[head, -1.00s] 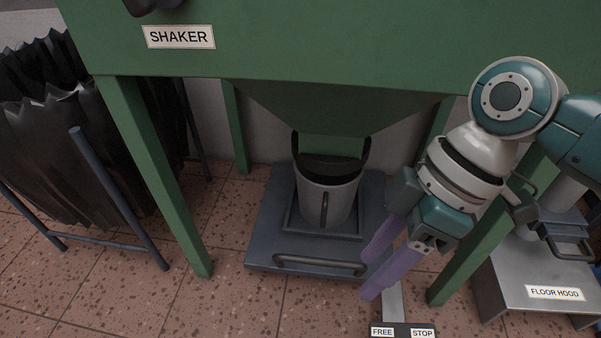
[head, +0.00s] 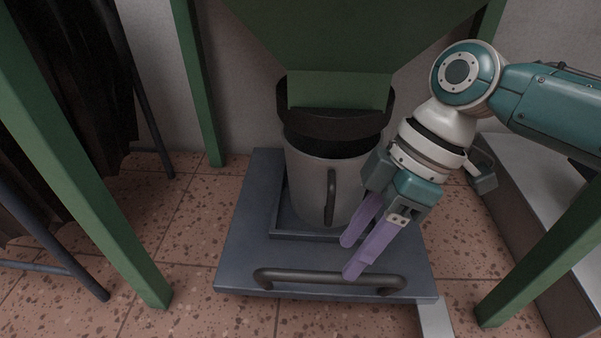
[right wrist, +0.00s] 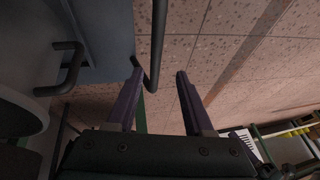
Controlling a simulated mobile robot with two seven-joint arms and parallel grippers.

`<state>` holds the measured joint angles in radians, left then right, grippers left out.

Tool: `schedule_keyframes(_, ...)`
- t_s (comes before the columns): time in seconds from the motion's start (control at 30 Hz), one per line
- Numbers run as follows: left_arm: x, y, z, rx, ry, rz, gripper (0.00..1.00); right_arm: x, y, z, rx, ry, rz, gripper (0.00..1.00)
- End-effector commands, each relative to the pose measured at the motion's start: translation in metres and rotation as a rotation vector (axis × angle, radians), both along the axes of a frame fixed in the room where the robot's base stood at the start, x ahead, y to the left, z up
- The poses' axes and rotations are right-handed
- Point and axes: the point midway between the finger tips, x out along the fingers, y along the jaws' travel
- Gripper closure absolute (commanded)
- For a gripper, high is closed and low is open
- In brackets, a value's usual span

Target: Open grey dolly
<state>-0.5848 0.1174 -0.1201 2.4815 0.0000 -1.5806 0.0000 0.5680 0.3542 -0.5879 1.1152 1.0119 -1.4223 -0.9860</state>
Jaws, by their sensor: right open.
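The grey dolly (head: 243,235) is a low blue-grey platform on the tiled floor in the head view. Its dark bar handle (head: 330,279) runs along the front edge. A grey bucket (head: 308,188) with a side handle stands in its raised frame. My right gripper (head: 349,257) is open, its purple fingers pointing down-left over the dolly's front, close to the bar. In the right wrist view, the bar handle (right wrist: 156,40) reaches in between the finger lines, nearer the left finger; I cannot tell the depth gap. My left gripper is out of view.
A green hopper (head: 345,40) with a dark collar (head: 335,123) hangs over the bucket. Green legs (head: 80,170) stand left and right of the dolly. Black hanging material (head: 75,110) is at the left. Floor in front of the dolly is clear, except a metal strip (head: 434,320).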

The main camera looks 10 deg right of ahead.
Motion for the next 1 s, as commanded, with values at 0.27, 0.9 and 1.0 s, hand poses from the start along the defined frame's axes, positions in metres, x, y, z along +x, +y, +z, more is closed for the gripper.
schedule_keyframes(0.27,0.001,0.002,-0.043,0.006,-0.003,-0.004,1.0,-0.003,0.02,-0.048,0.001,-0.001,-0.001,0.48)
schedule_keyframes(0.9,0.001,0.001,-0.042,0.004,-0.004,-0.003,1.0,-0.004,0.022,-0.048,0.0,0.0,-0.001,0.85)
schedule_keyframes(1.0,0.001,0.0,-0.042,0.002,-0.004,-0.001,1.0,-0.004,0.022,-0.048,0.0,0.0,-0.001,0.96)
